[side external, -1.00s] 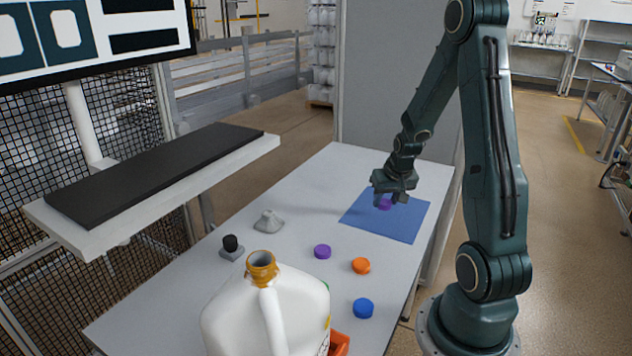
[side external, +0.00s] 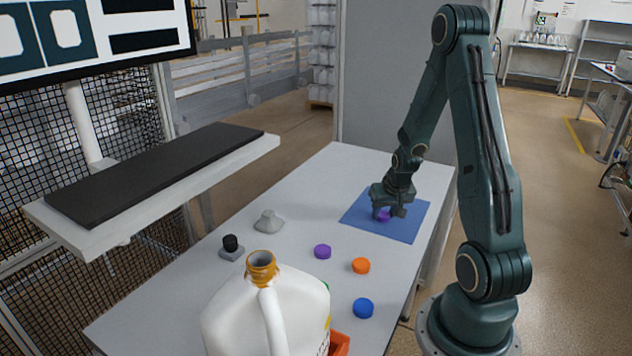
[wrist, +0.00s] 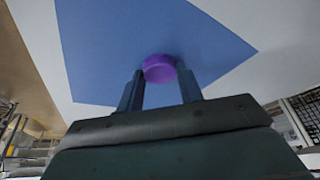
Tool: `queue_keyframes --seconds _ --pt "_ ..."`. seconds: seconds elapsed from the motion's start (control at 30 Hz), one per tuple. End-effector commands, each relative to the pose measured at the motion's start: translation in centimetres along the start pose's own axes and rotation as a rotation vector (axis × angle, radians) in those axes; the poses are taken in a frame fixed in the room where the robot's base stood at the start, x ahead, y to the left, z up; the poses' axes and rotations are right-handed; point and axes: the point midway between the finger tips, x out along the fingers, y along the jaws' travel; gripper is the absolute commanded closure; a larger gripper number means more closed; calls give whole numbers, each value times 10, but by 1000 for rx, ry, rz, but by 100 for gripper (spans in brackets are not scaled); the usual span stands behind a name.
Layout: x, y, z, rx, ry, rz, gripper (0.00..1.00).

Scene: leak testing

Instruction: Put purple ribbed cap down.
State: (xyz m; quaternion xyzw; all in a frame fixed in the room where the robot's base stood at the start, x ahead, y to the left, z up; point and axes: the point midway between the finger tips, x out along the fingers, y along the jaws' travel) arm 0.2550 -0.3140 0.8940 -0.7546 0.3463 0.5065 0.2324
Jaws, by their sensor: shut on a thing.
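My gripper (side external: 388,212) is shut on a purple cap (side external: 383,215), low over the blue mat (side external: 408,232). In the wrist view the purple cap (wrist: 158,68) sits between the two fingertips (wrist: 160,80), with the blue mat (wrist: 110,50) behind it. I cannot tell whether the cap touches the mat. Ribs on the held cap are too small to make out. A second purple cap (side external: 322,251) lies on the white table, left of the mat.
An orange cap (side external: 361,265) and a blue cap (side external: 363,308) lie on the table (side external: 300,200). A white jug (side external: 265,310) stands at the front, by an orange object (side external: 340,344). A grey cone (side external: 268,221) and a black-knobbed piece (side external: 231,245) are at left. The mat around the cap is clear.

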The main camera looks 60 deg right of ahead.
Motion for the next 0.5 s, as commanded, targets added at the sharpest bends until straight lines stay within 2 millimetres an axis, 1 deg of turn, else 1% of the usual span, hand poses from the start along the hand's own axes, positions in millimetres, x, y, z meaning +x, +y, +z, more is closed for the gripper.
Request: queue_keyframes --seconds 0.03,0.07,0.13,0.17,0.5 --pt "1 0 1 0 -1 0 100" --pt "1 0 0 0 0 0 58" --pt "1 0 0 0 0 0 44" --pt "1 0 0 0 0 0 42" --pt "0 0 0 0 0 0 42"
